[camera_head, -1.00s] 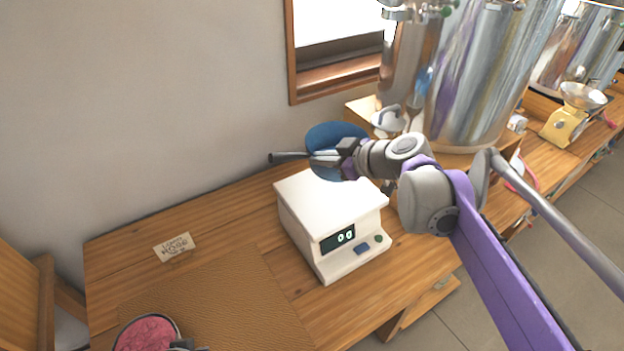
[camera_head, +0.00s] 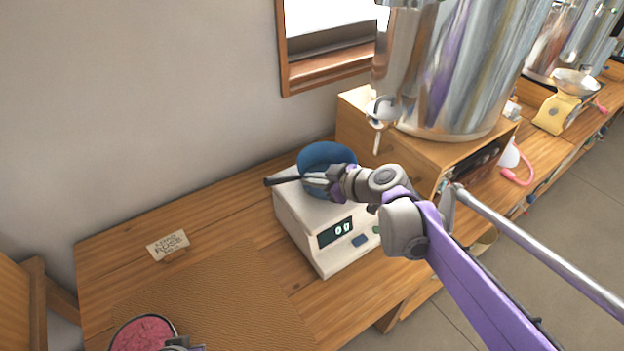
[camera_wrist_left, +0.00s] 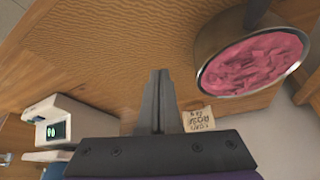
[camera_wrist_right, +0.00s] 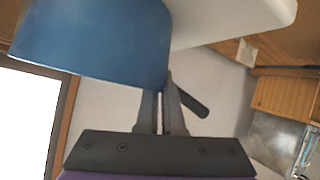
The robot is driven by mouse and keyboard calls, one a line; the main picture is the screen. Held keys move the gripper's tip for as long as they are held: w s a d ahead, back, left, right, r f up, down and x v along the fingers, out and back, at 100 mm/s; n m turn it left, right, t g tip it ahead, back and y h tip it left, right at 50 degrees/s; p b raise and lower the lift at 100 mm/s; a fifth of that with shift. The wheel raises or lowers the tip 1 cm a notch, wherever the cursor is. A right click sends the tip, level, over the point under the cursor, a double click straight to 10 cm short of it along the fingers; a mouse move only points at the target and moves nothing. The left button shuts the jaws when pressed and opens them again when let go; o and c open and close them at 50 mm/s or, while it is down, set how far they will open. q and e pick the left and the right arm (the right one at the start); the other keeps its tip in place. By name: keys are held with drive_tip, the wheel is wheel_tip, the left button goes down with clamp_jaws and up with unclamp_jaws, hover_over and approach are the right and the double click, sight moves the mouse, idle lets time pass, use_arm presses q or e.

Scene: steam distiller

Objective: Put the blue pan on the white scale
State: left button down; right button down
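The blue pan (camera_head: 326,156) is over the top plate of the white scale (camera_head: 312,212), toward its back, and looks to be touching it. The scale's lit display (camera_head: 335,231) shows digits. My right gripper (camera_head: 318,181) is shut on the pan's dark handle (camera_head: 283,180), which sticks out to the left. The right wrist view shows the blue pan wall (camera_wrist_right: 95,40) beside the white scale (camera_wrist_right: 235,18) and the fingers (camera_wrist_right: 165,105) at the handle. My left gripper (camera_wrist_left: 157,100) is shut and empty in the left wrist view, with the scale (camera_wrist_left: 62,118) at left.
A small label card (camera_head: 168,245) lies behind the mat. A large metal vessel (camera_head: 450,70) on a wooden box stands right of the scale. A yellow scale (camera_head: 556,112) is farther off.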

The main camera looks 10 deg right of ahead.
drive_tip(key=c, duration=1)
unclamp_jaws()
drive_tip(key=shift+s+d+r, duration=0.15)
drive_tip(key=shift+r, duration=0.05)
drive_tip(key=p+v, duration=0.1)
drive_tip(key=v, duration=1)
drive_tip(key=s+f+m+g+h, duration=0.1)
drive_tip(key=s+f+m+h, duration=0.1)
drive_tip(key=s+f, duration=0.4)
drive_tip(key=s+f+m+g+h, duration=0.2)
drive_tip(key=s+f+m+h, duration=0.1)
drive_tip(key=s, duration=0.4)
drive_tip(key=s+f+m+g+h, duration=0.1)
drive_tip(key=s+f+m+h, duration=0.1)
drive_tip(key=s+f+m, duration=0.3)
drive_tip(key=shift+s+d+f+g, duration=0.1)
drive_tip(key=shift+s+f, duration=0.35)
drive_tip(key=shift+f, duration=0.2)
drive_tip(key=shift+s+a+f+g, duration=0.1)
drive_tip(key=shift+s+f, duration=0.3)
drive_tip(key=shift+f, duration=0.2)
drive_tip(key=shift+s+d+f+g, duration=0.1)
drive_tip(key=shift+s+f, duration=0.35)
drive_tip(key=shift+f, duration=0.2)
